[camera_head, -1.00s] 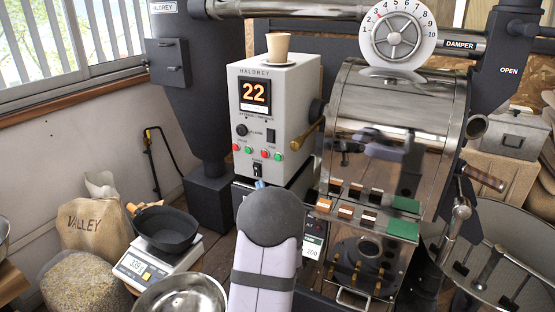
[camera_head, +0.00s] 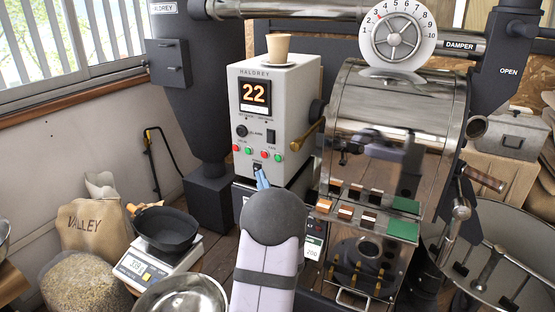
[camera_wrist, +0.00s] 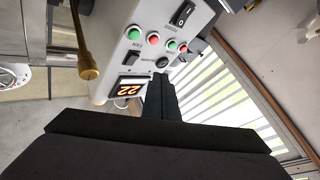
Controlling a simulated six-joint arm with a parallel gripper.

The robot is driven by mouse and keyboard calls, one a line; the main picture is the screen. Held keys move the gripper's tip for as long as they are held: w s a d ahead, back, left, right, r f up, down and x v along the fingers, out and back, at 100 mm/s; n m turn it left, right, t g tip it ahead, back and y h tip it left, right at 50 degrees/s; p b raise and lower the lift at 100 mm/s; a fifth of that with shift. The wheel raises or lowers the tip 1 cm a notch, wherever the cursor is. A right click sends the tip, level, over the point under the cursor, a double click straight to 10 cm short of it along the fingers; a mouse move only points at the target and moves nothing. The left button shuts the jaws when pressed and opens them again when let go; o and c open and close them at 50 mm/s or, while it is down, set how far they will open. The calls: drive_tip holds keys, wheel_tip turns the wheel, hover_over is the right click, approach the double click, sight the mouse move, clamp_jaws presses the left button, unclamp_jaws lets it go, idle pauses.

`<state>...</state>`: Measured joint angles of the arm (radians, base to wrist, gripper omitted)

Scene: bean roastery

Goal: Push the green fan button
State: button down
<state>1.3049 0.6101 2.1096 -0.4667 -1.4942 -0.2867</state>
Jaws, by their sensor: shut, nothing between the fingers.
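The white control box (camera_head: 272,108) stands mid-picture with a lit "22" display. Two red-and-green button pairs sit low on its front. In the head view the left green button (camera_head: 248,150) and right green button (camera_head: 278,157) both show; the wrist view shows them inverted, the right one (camera_wrist: 134,32) larger and the left one (camera_wrist: 172,45) smaller.
A paper cup (camera_head: 278,48) stands on top of the box. A brass-coloured handle (camera_head: 308,134) juts out close to the box's right side, beside the shiny drum (camera_head: 392,110). A black pan (camera_head: 167,228) rests on a scale (camera_head: 158,262) at lower left.

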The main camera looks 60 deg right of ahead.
drive_tip(key=shift+d+b, duration=0.3)
drive_tip(key=shift+d, duration=3.4)
drive_tip(key=shift+d+b, duration=0.65)
drive_tip(key=shift+d, duration=0.2)
drive_tip(key=shift+a, duration=0.15)
drive_tip(key=shift+a+b, duration=0.3)
drive_tip(key=shift+a, duration=0.4)
drive_tip(key=shift+a, duration=0.1)
drive_tip(key=shift+a+b, duration=0.5)
drive_tip(key=shift+a, duration=1.9)
